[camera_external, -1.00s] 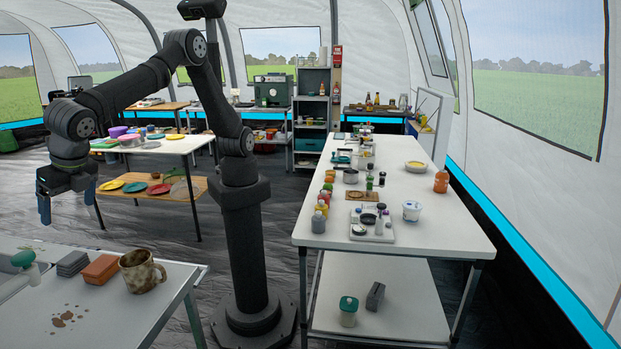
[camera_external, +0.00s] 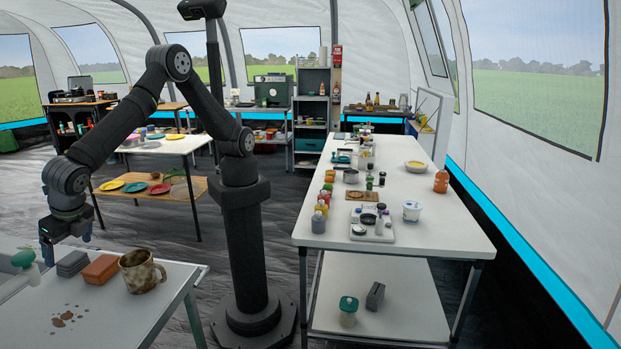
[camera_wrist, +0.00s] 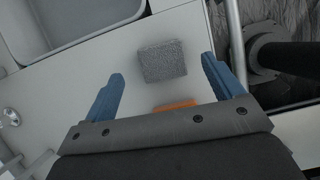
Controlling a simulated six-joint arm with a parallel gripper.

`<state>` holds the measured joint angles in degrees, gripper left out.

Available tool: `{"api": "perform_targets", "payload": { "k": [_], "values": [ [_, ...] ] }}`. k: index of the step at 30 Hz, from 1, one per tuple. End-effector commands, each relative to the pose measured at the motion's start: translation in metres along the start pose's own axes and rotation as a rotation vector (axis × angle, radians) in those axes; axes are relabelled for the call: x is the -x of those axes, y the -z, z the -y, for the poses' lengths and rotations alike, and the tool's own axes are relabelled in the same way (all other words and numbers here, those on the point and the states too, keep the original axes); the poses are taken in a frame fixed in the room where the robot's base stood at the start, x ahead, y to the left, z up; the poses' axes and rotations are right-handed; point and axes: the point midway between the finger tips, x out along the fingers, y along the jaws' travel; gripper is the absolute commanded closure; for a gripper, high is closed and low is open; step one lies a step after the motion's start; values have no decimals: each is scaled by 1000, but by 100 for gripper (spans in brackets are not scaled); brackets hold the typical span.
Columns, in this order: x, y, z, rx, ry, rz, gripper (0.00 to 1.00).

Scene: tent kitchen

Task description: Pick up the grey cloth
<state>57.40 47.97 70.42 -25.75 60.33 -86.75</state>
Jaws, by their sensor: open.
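The grey cloth (camera_external: 73,263) is a small folded block on the near-left table. It lies beside an orange-brown block (camera_external: 100,268). In the wrist view the grey cloth (camera_wrist: 162,60) lies flat beyond the fingertips, between their lines. The orange block (camera_wrist: 175,105) shows partly at the gripper's edge. My gripper (camera_external: 66,248) is over the back of this table, just above and behind the cloth. In the wrist view its two blue fingers (camera_wrist: 162,66) are wide apart with nothing between them.
A speckled mug (camera_external: 141,272) stands right of the orange block. A green-topped item (camera_external: 24,260) stands left of the cloth. A grey basin (camera_wrist: 75,45) is set at upper left in the wrist view. Brown stains (camera_external: 66,319) mark the clear front of the table.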

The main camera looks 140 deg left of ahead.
Motion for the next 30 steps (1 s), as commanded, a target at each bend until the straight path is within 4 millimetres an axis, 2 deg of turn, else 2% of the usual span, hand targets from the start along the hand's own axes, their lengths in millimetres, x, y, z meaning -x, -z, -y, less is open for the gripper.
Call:
{"api": "perform_targets", "payload": {
  "k": [9, 16, 17, 21, 24, 30],
  "values": [
    [-44, 0, 0, 0, 3, 0, 15],
    [-47, 0, 0, 0, 1, 0, 15],
    [-47, 0, 0, 0, 1, 0, 18],
    [-47, 0, 0, 0, 1, 0, 46],
    [-47, 0, 0, 0, 1, 0, 62],
    [-47, 0, 0, 0, 1, 0, 62]
  ]
}}
